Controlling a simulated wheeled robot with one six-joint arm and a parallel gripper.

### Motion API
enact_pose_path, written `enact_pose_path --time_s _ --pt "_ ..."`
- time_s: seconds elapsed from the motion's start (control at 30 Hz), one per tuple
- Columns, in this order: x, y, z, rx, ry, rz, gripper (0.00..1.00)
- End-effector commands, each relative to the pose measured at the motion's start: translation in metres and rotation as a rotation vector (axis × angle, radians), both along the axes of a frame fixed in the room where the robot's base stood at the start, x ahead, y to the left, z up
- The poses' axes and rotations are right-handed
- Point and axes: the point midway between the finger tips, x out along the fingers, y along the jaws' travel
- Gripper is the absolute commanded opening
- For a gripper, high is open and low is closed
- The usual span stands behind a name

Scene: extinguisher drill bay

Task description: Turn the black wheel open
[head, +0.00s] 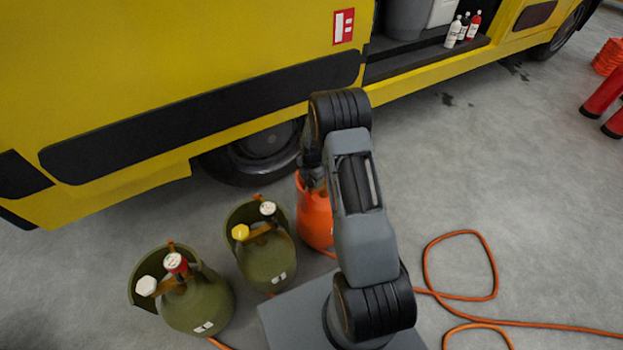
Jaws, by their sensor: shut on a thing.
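My gripper (313,180) points down at the top of an orange cylinder (315,215), just left of my arm. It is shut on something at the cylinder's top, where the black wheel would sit. The wheel itself is hidden behind my gripper and arm, so its turn cannot be seen. The cylinder stands upright on the floor, its right side partly covered by my arm.
Two olive green cylinders stand to the left: one (266,258) with yellow and white wheels, one (200,305) with red and white wheels. A yellow vehicle (200,60) stands behind. An orange hose (490,270) lies right. Red extinguishers (603,95) are far right.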

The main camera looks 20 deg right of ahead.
Motion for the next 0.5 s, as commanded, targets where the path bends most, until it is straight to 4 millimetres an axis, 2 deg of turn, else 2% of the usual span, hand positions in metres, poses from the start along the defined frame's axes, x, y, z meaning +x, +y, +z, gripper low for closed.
enact_pose_path --time_s 0.47,0.5 --pt "0.0001 -0.0001 0.0001 -0.001 0.0 0.017 0.32" --pt "0.0002 -0.0001 0.0001 -0.001 0.0 0.017 0.59"
